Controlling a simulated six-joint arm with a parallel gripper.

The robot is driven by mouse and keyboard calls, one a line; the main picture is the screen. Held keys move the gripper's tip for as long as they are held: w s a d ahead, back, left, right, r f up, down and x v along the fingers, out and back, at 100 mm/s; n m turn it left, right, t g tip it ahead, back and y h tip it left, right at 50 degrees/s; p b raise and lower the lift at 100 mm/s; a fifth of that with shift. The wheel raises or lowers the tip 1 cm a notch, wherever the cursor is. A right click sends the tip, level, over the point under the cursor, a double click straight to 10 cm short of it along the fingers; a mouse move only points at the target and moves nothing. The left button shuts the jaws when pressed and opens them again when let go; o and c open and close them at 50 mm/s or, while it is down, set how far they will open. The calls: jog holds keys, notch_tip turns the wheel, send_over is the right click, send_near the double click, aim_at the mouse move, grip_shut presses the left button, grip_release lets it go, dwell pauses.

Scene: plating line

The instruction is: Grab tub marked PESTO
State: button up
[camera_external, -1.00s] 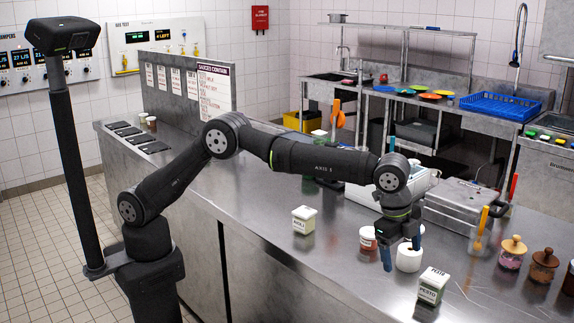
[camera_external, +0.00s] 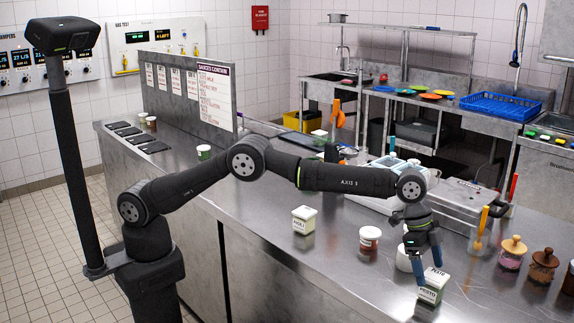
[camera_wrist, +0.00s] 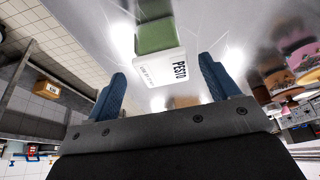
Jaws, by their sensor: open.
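The PESTO tub (camera_external: 432,287) has a white lid and label and a green body. It stands on the steel counter (camera_external: 345,282) near its front edge. In the wrist view the tub (camera_wrist: 158,62) shows ahead of the fingers, roughly between them, with its label readable. My gripper (camera_external: 429,266) is open and tilted, its blue fingertips beside and just above the tub in the external view. In the wrist view both blue fingers of my gripper (camera_wrist: 162,85) are spread apart. Whether a finger touches the tub cannot be told.
A white-lidded AIOLI tub (camera_external: 304,219), a red-brown tub (camera_external: 369,241) and a white cup (camera_external: 404,258) stand left of the PESTO tub. Jars with wooden lids (camera_external: 512,252) stand to the right. The counter's front left part is clear.

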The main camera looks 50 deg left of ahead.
aim_at(433, 285)
jog(key=shift+x, duration=2.85)
jog(key=shift+c, duration=0.4)
jog(key=c, duration=1.1)
